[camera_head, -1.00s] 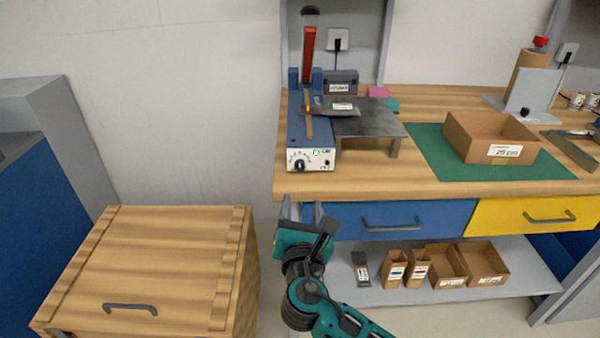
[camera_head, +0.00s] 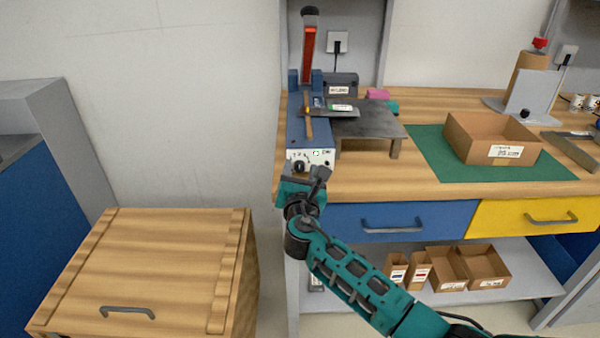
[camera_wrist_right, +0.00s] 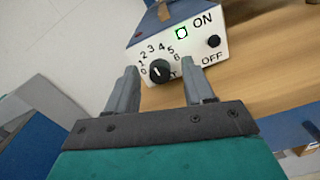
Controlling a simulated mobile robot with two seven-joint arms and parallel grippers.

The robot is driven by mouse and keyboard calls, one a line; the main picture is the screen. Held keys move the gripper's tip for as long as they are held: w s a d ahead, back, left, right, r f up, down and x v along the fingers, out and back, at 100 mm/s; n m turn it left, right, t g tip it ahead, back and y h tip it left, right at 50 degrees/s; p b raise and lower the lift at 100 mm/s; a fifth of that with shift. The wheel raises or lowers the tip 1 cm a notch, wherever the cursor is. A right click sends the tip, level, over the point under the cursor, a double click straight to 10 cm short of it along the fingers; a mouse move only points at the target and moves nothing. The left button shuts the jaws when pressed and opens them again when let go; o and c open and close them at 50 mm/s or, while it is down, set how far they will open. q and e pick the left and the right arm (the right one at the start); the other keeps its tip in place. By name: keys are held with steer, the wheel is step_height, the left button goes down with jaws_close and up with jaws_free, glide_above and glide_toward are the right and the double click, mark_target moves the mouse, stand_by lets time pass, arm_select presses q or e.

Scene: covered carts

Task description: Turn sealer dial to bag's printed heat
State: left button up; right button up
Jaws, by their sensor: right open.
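The sealer (camera_head: 297,135) is a long blue box with a white front panel at the left end of the workbench. Its black dial (camera_head: 299,166) sits low on that panel and also shows in the right wrist view (camera_wrist_right: 159,70), ringed by numbers from 0 to 6. The pointer's exact number is hard to read. My left gripper is not in view.
A green light (camera_wrist_right: 181,33) glows near ON, with a black button (camera_wrist_right: 213,41) by OFF. A metal stand (camera_head: 370,128) adjoins the sealer. A cardboard box (camera_head: 470,150) rests on a green mat (camera_head: 440,168). A wooden chest (camera_head: 150,260) stands left of the bench.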

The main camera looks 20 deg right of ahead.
steer(key=shift+c, duration=0.4)
jaws_close()
